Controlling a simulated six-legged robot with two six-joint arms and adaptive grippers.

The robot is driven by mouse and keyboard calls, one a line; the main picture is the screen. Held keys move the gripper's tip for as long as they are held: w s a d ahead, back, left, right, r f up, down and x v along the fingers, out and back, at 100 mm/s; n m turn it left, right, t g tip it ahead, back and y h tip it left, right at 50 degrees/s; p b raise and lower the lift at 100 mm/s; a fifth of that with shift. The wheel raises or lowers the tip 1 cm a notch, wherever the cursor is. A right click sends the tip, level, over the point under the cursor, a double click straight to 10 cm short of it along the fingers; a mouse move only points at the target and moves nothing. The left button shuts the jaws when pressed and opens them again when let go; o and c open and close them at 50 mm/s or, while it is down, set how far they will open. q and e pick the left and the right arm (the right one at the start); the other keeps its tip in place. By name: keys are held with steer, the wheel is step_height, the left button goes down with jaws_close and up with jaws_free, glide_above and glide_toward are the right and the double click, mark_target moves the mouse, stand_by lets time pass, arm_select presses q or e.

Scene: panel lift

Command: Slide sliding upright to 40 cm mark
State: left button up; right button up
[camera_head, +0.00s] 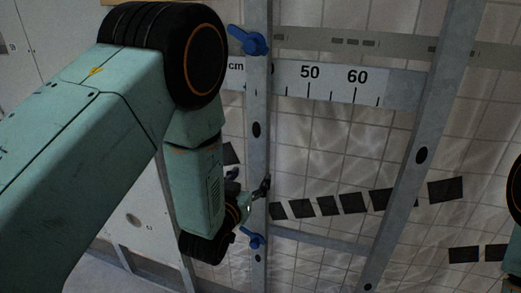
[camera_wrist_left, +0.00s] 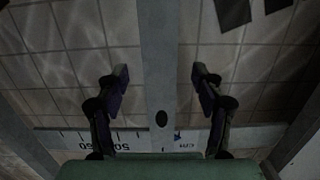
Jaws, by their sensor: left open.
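The sliding upright (camera_head: 257,150) is a grey metal post with dark oval holes. It stands left of the printed 50 on the white scale (camera_head: 330,82), and the scale part behind it is hidden. Blue clamp handles sit at its top (camera_head: 249,41) and lower down (camera_head: 253,239). My left gripper (camera_head: 256,190) is at the upright between these handles. In the left wrist view my left gripper (camera_wrist_left: 161,78) is open, one finger on each side of the upright (camera_wrist_left: 157,35), with gaps on both sides. My right gripper is not in view.
A slanted grey metal post (camera_head: 425,140) stands to the right. A grey rail (camera_head: 350,42) crosses above the scale, and a lower bar (camera_head: 320,240) crosses beneath. Behind is a tiled wall (camera_head: 320,145) with black squares. A pale panel (camera_head: 135,215) stands at left.

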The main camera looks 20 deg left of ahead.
mark_target(257, 157)
arm_select(q)
steer(key=shift+w+d+r+t, duration=0.1)
steer(key=shift+w+r+t, duration=0.2)
steer(key=shift+w+r, duration=0.25)
steer(key=shift+r+t, duration=0.4)
steer(key=shift+r, duration=0.55)
steer(key=w, duration=0.3)
steer(key=w+f, duration=0.1)
steer(key=w, duration=0.1)
steer(key=shift+w+d+b, duration=0.15)
steer(key=shift+w+b, duration=0.2)
steer(key=shift+w+r, duration=0.1)
steer(key=shift+w, duration=0.25)
steer(key=shift+r, duration=0.35)
steer(key=shift+w+f, duration=0.25)
steer(key=shift+w, duration=0.1)
steer(key=shift+c, duration=0.7)
steer(key=shift+s+r, duration=0.2)
steer(key=shift+s, duration=0.1)
steer(key=c, duration=0.5)
steer(key=shift+w, duration=0.1)
jaws_close()
